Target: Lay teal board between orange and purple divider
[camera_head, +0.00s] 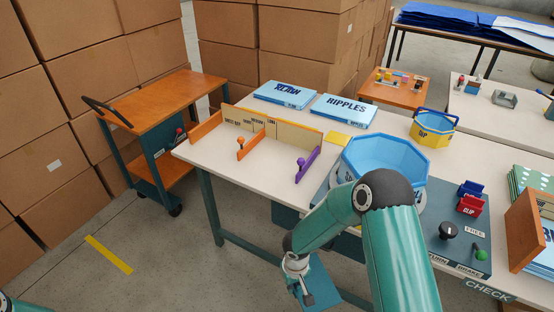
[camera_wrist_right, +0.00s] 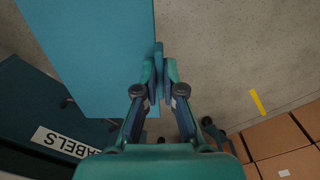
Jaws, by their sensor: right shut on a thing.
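My right gripper (camera_head: 304,293) is shut on the teal board (camera_head: 322,287), which hangs in front of the table's near edge, over the floor. In the right wrist view the fingers (camera_wrist_right: 158,82) grip one edge of the flat teal board (camera_wrist_right: 95,55). The orange divider (camera_head: 251,142) with an orange knob and the purple divider (camera_head: 308,164) with a purple knob stand upright on the table, against a cream back panel (camera_head: 285,134). The gap between them is empty. My left gripper is out of view.
Another orange end panel (camera_head: 205,127) stands left of the dividers. A blue octagonal tub (camera_head: 385,158) and a control panel with red clip (camera_head: 470,205) are to the right. Two blue packets (camera_head: 344,110) lie behind. An orange-topped cart (camera_head: 150,100) stands left.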

